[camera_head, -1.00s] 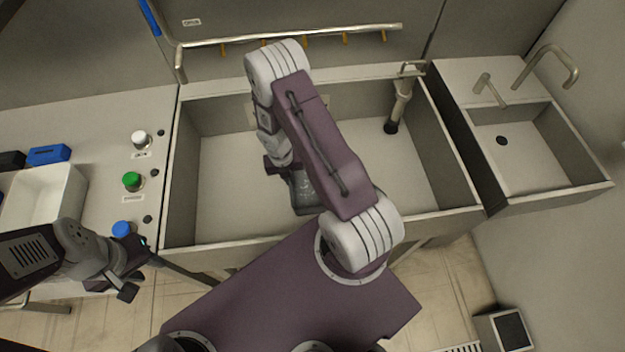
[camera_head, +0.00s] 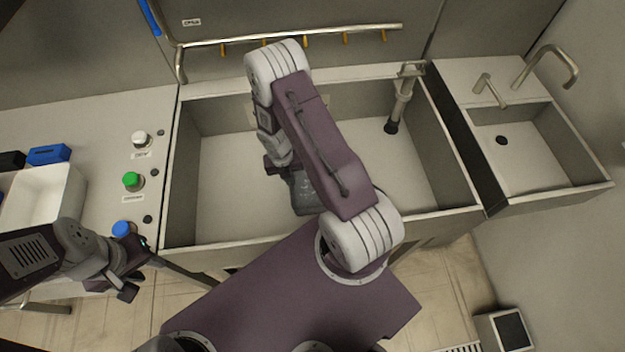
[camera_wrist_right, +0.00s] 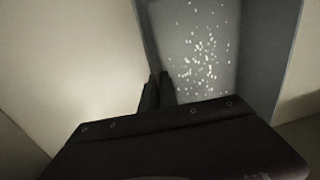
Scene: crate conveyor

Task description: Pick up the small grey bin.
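The small grey bin (camera_head: 304,194) is inside the large sink basin, partly hidden behind my right arm in the head view. In the right wrist view the bin (camera_wrist_right: 205,45) shows many white specks on its inside. My right gripper (camera_head: 277,165) is at the bin's left side. In the right wrist view the fingers (camera_wrist_right: 157,92) are close together with the bin's wall between them, so they look shut on that wall. Whether the bin touches the basin floor is hard to tell. My left gripper (camera_head: 138,268) looks open and empty, near the counter's front edge.
The large sink basin (camera_head: 225,160) has high walls and a tap pipe (camera_head: 402,95) at its back right. A smaller sink (camera_head: 525,150) stands to the right. A white tray (camera_head: 68,195), blue box (camera_head: 48,155) and several buttons (camera_head: 131,180) are on the left counter.

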